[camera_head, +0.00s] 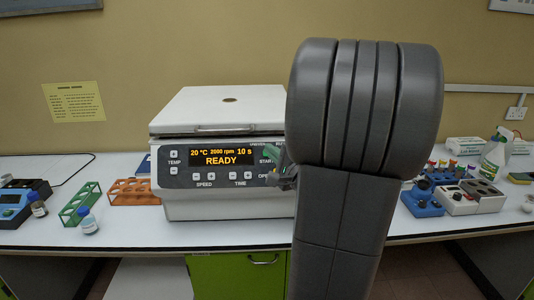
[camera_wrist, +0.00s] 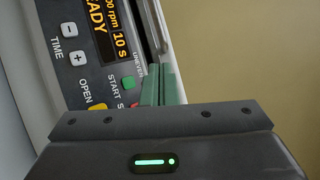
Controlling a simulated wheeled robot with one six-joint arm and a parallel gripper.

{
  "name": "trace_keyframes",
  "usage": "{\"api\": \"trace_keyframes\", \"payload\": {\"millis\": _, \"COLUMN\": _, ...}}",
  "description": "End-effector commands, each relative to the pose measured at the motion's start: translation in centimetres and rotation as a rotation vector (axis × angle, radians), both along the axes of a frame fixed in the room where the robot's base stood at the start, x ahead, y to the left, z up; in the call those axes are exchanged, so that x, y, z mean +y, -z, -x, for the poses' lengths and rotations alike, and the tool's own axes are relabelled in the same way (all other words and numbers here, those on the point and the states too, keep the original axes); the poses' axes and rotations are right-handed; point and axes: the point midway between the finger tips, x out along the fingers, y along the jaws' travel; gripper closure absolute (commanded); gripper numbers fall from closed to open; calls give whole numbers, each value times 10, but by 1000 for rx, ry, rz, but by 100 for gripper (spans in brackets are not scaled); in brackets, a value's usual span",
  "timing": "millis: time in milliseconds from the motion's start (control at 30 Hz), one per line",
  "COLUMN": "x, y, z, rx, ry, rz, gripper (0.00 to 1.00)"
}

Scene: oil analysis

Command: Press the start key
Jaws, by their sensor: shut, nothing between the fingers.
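The centrifuge (camera_head: 225,205) stands on the bench with its white lid closed. Its display (camera_head: 222,157) reads READY, 20 °C, 2000 rpm, 10 s.
A key with a reddish edge (camera_wrist: 135,105) lies below the start key, partly hidden by my gripper. The OPEN key (camera_wrist: 101,107) is close by. An orange rack (camera_head: 135,192) and green rack (camera_head: 80,204) stand left of the centrifuge. My arm blocks the bench to its right.

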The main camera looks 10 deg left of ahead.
Motion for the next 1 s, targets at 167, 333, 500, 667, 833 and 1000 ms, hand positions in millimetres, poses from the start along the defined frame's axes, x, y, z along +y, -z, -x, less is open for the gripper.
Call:
{"api": "trace_keyframes", "payload": {"millis": 167, "x": 4, "y": 10, "z": -14, "rx": 2, "ry": -1, "rz": -1, "gripper": 100}}
{"api": "trace_keyframes", "payload": {"millis": 333, "x": 10, "y": 24, "z": -34, "rx": 3, "ry": -1, "rz": -1, "gripper": 100}}
{"api": "trace_keyframes", "payload": {"millis": 500, "x": 16, "y": 40, "z": -52, "rx": 0, "ry": -2, "rz": 1, "gripper": 100}}
{"api": "trace_keyframes", "payload": {"millis": 667, "x": 19, "y": 45, "z": -63, "rx": 0, "ry": -1, "rz": 0, "gripper": 100}}
{"api": "trace_keyframes", "payload": {"millis": 833, "x": 20, "y": 47, "z": -69, "rx": 1, "ry": 0, "rz": 1, "gripper": 100}}
{"api": "trace_keyframes", "payload": {"millis": 1000, "x": 20, "y": 46, "z": -69, "rx": 1, "ry": 0, "rz": 1, "gripper": 100}}
